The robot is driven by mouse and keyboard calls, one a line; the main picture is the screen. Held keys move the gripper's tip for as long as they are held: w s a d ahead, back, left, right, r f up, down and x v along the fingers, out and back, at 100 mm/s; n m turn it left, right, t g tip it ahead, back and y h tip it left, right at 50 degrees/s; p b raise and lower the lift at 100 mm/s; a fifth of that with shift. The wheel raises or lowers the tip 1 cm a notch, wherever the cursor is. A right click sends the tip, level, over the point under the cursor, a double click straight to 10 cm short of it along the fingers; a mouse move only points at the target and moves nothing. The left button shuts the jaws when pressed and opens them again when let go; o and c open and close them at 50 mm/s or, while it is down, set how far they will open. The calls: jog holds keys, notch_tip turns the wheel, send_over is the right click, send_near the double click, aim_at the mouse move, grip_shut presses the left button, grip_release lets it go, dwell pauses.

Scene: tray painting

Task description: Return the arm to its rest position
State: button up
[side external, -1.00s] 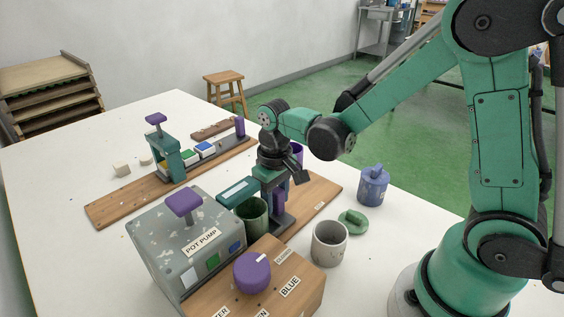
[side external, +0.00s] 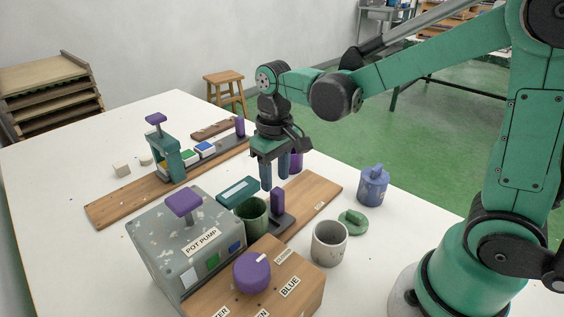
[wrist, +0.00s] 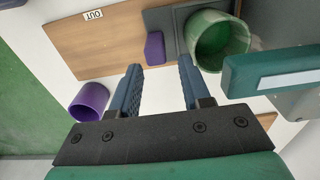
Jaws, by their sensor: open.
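My gripper (side external: 273,185) is open and empty, with its fingers pointing down. It hangs above the wooden board (side external: 318,193) behind the green pot (side external: 253,215), near a purple upright handle (side external: 277,201). In the wrist view both dark blue fingers (wrist: 160,88) stand apart with nothing between them. The green pot (wrist: 218,45) and the purple handle (wrist: 154,48) lie beyond the fingertips in that view. A purple cup (side external: 297,162) is partly hidden behind my gripper; it also shows in the wrist view (wrist: 88,102).
A purple knob (side external: 252,272) sits on a wooden block. A grey cup (side external: 329,243), a green lid (side external: 353,222) and a blue jar (side external: 372,186) stand to the right. Space above the table is open.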

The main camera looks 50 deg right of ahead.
jog(key=s+d+r+t, duration=0.1)
jog(key=s+r+t, duration=0.3)
jog(key=t, duration=0.3)
jog(key=shift+s+r, duration=0.15)
jog(key=shift+s, duration=0.5)
